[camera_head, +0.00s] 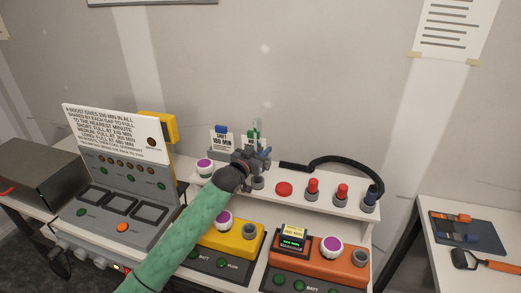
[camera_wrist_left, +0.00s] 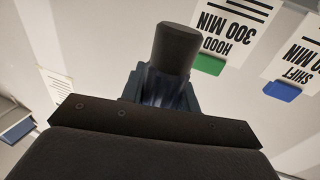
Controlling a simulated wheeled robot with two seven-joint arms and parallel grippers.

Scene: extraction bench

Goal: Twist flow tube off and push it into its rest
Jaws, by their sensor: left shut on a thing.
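My left gripper (camera_head: 258,158) is above the back left of the white shelf, at the end of my green-sleeved arm. It is shut on an upright piece. In the left wrist view, the piece between the fingers shows a dark round end (camera_wrist_left: 176,48) and a bluish, see-through body (camera_wrist_left: 165,88). In the head view a pale translucent tube (camera_head: 257,126) rises above the fingers; I take it to be the flow tube. Its lower end is hidden by the gripper. A grey ring-shaped holder (camera_head: 258,183) stands on the shelf just below the gripper. My right gripper is not in view.
A black hose (camera_head: 340,161) arches to a dark blue fitting (camera_head: 373,192) at right. A red button (camera_head: 284,188) and red-topped pieces (camera_head: 312,187) stand along the shelf. A yellow unit (camera_head: 222,238) and an orange unit (camera_head: 312,268) sit below. A control panel (camera_head: 122,190) stands left.

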